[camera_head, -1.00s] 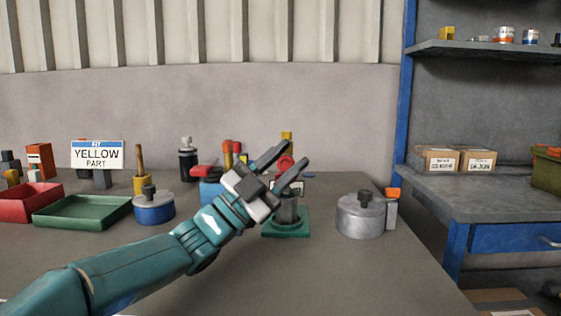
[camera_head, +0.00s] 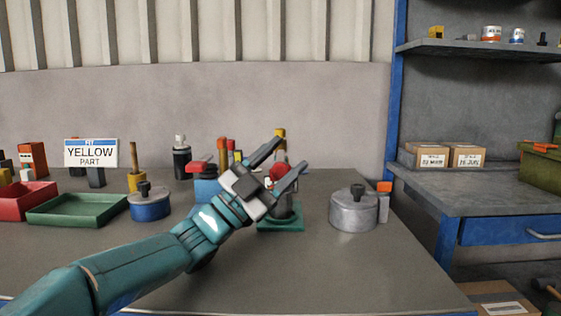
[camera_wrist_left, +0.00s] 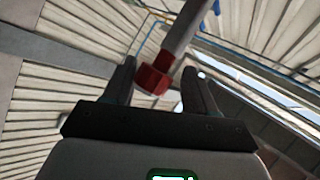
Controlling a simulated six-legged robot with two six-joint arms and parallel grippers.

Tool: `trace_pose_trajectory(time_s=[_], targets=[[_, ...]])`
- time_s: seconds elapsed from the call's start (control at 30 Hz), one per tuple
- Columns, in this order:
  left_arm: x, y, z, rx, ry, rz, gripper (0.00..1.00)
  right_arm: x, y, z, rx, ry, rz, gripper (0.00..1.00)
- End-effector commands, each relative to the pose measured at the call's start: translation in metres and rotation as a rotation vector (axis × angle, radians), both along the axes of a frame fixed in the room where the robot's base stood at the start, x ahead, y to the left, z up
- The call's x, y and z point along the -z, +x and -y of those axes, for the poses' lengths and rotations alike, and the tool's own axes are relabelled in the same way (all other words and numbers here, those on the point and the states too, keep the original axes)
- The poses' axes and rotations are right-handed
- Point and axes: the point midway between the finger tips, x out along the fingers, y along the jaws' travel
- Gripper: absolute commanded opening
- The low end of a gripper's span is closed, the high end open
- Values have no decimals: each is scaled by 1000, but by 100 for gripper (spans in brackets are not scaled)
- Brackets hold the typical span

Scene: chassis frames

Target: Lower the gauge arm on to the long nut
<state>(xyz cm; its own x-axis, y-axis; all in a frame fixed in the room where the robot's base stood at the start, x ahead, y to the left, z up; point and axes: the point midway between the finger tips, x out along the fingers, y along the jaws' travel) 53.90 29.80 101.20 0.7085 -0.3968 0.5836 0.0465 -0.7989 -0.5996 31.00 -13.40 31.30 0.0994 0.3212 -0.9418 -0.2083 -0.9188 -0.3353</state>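A green base (camera_head: 281,224) stands on the bench with a dark grey part on it, mostly hidden behind my gripper. My left gripper (camera_head: 289,155) is above and in front of it, fingers spread and pointing up to the right. A red piece (camera_head: 279,172) shows between the fingers. In the left wrist view, a grey rod with a red end (camera_wrist_left: 152,79), probably the gauge arm, lies between the two separated fingers. I cannot tell whether they touch it. I cannot make out the long nut. My right gripper is not in view.
A grey lidded pot (camera_head: 354,212) stands to the right, a blue pot (camera_head: 150,207) to the left. Green (camera_head: 80,211) and red (camera_head: 24,199) trays lie farther left. A sign (camera_head: 91,153) reads YELLOW PART. The front of the bench is clear.

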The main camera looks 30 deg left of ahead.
Motion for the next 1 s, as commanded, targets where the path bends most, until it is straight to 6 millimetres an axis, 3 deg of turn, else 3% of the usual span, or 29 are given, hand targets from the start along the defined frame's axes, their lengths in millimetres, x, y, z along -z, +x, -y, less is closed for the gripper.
trace_pose_trajectory(time_s=[0.57,0.67,1.0], targets=[[-8,-3,-1,-2,0,5,55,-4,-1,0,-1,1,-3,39],[-26,-3,0,-2,2,7,55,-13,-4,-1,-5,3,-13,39],[-119,-3,0,-2,3,6,55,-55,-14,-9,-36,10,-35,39]])
